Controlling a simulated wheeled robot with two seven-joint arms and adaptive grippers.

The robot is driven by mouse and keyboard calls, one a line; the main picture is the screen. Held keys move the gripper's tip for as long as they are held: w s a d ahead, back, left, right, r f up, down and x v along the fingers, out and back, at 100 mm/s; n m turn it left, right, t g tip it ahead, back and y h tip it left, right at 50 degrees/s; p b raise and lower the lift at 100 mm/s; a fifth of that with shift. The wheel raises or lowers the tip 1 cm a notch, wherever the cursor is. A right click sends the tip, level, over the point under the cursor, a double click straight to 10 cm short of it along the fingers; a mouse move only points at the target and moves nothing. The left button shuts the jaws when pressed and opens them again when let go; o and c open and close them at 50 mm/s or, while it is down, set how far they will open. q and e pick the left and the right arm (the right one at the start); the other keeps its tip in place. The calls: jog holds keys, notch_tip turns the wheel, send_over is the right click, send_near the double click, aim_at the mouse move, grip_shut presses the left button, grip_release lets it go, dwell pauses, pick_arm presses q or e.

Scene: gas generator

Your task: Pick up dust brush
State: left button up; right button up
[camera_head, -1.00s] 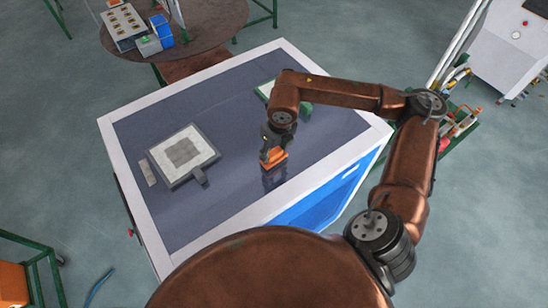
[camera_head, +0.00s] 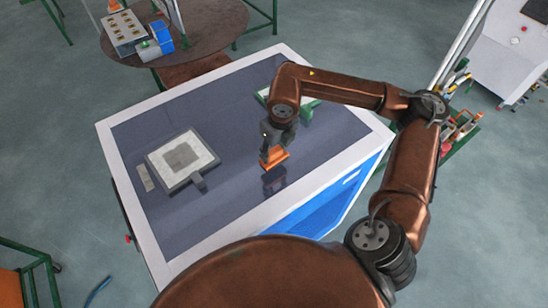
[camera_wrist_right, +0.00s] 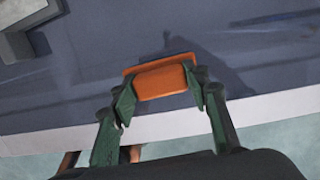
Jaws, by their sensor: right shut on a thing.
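The dust brush (camera_head: 276,159) is an orange block over the dark top of the white-edged table. In the right wrist view the orange brush (camera_wrist_right: 160,80) sits between the two green fingertips. My right gripper (camera_head: 270,150) is shut on it, and it also shows in the right wrist view (camera_wrist_right: 158,92). A dark patch, a shadow or reflection, lies on the tabletop below the brush, so the brush appears a little above the surface. The brush's underside is hidden. My left gripper is not in view.
A grey square frame with a pale panel (camera_head: 160,169) lies on the table at left. A green-edged piece (camera_head: 309,107) lies partly behind my right arm. The table's white rim (camera_head: 220,238) runs along the front. A round brown table (camera_head: 205,27) stands at the back left.

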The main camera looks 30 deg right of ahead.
jog(key=s+d+r+b, duration=0.2)
jog(key=s+r, duration=0.3)
jog(key=s, duration=0.1)
jog(key=s+d+r+b, duration=0.2)
jog(key=s+r+b, duration=0.1)
jog(key=s, duration=0.4)
jog(key=shift+d+r, duration=0.4)
jog(key=shift+r, duration=0.45)
jog(key=shift+s, duration=0.1)
jog(key=o, duration=0.7)
jog(key=c, duration=0.5)
